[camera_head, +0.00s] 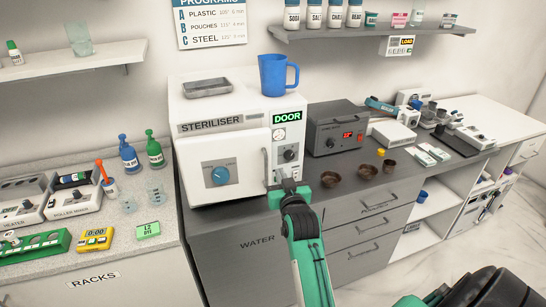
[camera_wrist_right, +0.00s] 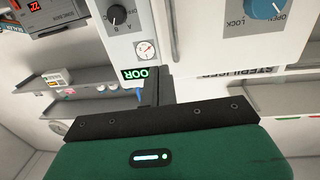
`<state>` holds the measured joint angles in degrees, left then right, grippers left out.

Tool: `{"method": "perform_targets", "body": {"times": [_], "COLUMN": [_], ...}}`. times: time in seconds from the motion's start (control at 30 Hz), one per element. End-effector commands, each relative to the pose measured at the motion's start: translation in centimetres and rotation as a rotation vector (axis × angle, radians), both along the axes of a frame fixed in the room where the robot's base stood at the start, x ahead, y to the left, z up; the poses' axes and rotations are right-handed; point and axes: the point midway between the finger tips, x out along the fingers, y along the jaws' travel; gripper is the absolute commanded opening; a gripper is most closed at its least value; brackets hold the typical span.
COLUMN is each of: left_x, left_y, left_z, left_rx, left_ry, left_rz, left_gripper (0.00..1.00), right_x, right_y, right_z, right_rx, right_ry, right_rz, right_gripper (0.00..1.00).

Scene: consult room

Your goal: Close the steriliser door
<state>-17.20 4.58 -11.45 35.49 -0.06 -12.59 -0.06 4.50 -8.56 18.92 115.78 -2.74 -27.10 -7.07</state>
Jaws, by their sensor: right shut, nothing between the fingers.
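The white steriliser (camera_head: 228,110) stands on the grey cabinet. Its front door (camera_head: 240,180), with a blue knob (camera_head: 215,174) and an upright grey handle (camera_head: 265,166) at its right edge, lies flat or nearly flat against the front. I cannot tell whether a small gap is left. A green DOOR sign (camera_head: 287,117) shows above the gauge. My right gripper (camera_head: 287,181) is shut and empty, in front of the control panel just right of the handle. The right wrist view, upside down, shows the door (camera_wrist_right: 220,30) and my dark fingers (camera_wrist_right: 152,90). My left gripper is not in view.
A grey metal tray (camera_head: 207,87) and a blue jug (camera_head: 275,75) stand on the steriliser. A dark device (camera_head: 335,127) and small brown bowls (camera_head: 330,179) are to its right. Bottles (camera_head: 154,150) and a yellow timer (camera_head: 96,238) stand on the left counter.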

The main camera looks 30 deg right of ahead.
Motion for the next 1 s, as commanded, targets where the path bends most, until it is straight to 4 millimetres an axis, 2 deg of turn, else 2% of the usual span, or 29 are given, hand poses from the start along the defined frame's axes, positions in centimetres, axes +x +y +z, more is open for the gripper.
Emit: {"method": "perform_targets", "body": {"times": [0.03,0.2,0.5,1.0], "left_x": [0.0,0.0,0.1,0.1], "left_y": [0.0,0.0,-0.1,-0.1], "left_z": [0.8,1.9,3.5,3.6], "left_rx": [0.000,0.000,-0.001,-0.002], "left_ry": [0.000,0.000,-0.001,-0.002], "left_rz": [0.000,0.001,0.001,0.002], "left_gripper": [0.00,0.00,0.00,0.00], "right_x": [1.0,3.9,7.3,8.0], "right_y": [-0.4,-1.4,-2.6,-2.9], "right_z": [0.4,0.4,0.2,-0.1], "right_rx": [0.000,-0.001,-0.001,0.000], "right_ry": [0.000,0.000,0.000,0.000], "right_rz": [0.000,0.000,0.000,-0.001], "right_gripper": [0.00,0.00,0.00,0.00]}}
